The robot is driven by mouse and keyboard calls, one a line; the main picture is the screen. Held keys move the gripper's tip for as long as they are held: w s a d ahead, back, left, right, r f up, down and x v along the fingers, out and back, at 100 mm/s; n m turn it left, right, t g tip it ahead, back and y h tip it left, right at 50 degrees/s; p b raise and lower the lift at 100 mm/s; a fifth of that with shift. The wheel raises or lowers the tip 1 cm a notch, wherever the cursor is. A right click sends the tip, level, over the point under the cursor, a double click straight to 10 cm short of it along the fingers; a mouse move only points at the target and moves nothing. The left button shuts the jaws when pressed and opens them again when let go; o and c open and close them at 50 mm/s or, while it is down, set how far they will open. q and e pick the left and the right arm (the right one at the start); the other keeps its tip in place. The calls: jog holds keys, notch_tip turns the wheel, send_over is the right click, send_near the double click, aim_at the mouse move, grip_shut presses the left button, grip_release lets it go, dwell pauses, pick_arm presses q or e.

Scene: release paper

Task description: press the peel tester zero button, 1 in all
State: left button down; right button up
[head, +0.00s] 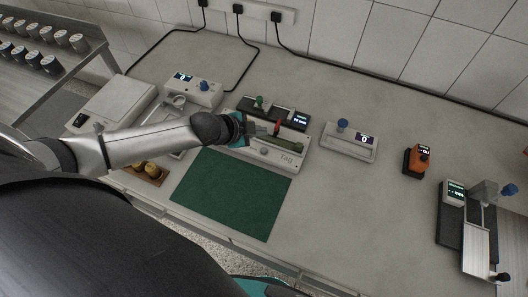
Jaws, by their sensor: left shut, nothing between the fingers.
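A long bench instrument (296,155) with a dark back part, a small lit display and a green knob (259,101) stands in the middle of the bench. A small red part (277,128) shows on it. No label marks it clearly as the peel tester, and I cannot make out a zero button. My left gripper (262,131) is shut and empty, low over the left half of this instrument. Whether its tips touch it I cannot tell. My left forearm and wrist hide the part below. My right gripper is not in view.
Two white units with blue knobs stand nearby, one at back left (208,94) and one right of centre (348,148). An orange device (417,160) and a black-based instrument (452,232) are at right. A green mat (230,193) lies clear in front.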

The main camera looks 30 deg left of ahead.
pick_arm(q)
jog(key=b, duration=0.4)
send_over(264, 151)
jog(key=f, duration=0.3)
jog(key=a+f, duration=0.1)
jog(key=f, duration=0.1)
jog(key=shift+s, duration=0.3)
jog(key=shift+f+b, duration=0.4)
jog(key=shift+f, duration=0.1)
jog(key=shift+f, duration=0.1)
dwell(0.8)
jog(key=shift+f, duration=0.3)
jog(key=shift+f+b, duration=0.45)
jog(key=shift+f, duration=0.1)
dwell(0.6)
jog(key=shift+r, duration=0.1)
jog(key=shift+r+p, duration=0.85)
jog(key=shift+p, duration=0.2)
jog(key=shift+r, duration=0.1)
